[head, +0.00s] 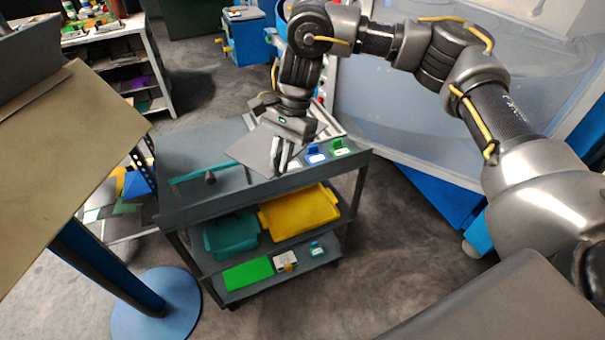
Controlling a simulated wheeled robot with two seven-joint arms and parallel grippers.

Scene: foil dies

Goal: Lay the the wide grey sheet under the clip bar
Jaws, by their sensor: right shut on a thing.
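A wide grey sheet (251,148) is over the top of the dark grey cart (178,217). My right gripper (281,166) is shut on the sheet near its right edge, fingers pointing down. The gripper and wrist hide part of the sheet. I cannot tell whether the sheet touches the cart top. A thin teal bar (193,175) with a dark knob lies left of the sheet; I cannot tell whether it is the clip bar. My left gripper is not in view.
Small blue (316,156) and green (337,147) items stand right of the gripper. Yellow (300,212) and teal (231,234) bins fill the shelf below. A tan board (60,150) on a blue post rises at left. A large glazed machine (410,110) stands behind.

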